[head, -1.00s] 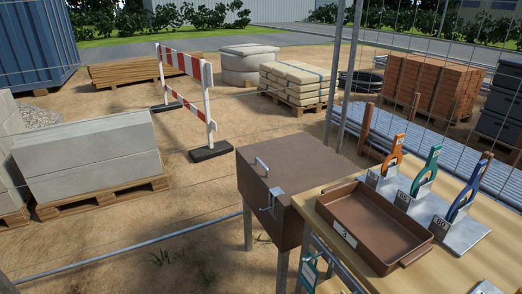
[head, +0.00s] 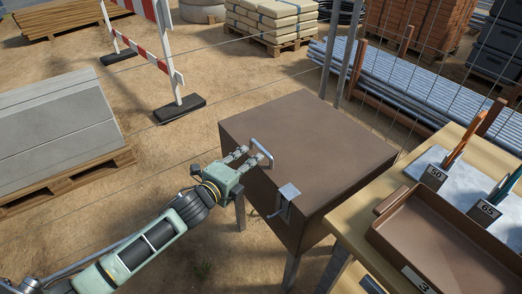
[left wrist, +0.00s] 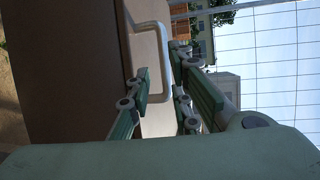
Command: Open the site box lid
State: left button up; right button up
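The site box is a brown box on metal legs, and its flat lid (head: 310,135) lies closed. My left gripper (head: 251,157) is at the handle. In the left wrist view the gripper (left wrist: 163,95) is open, with the handle (left wrist: 163,45) reaching in between its fingers. I see a gap between the fingers and the bar. My right gripper is out of view.
A wooden table (head: 352,250) with a brown tray (head: 440,245) and numbered tools stands close on the box's right. A mesh fence (head: 430,60) rises behind. A striped barrier (head: 165,55) and stacked slabs (head: 55,130) stand left, with open dirt between.

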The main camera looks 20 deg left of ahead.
aim_at(261, 146)
pick_arm(q)
jog(key=shift+w+d+r, duration=0.2)
jog(key=shift+w+d, duration=0.05)
jog(key=shift+w, duration=0.1)
jog(key=x, duration=0.6)
jog(key=shift+w+d, duration=0.15)
jog(key=shift+w, duration=0.15)
grip_shut()
jog(key=shift+f, duration=0.1)
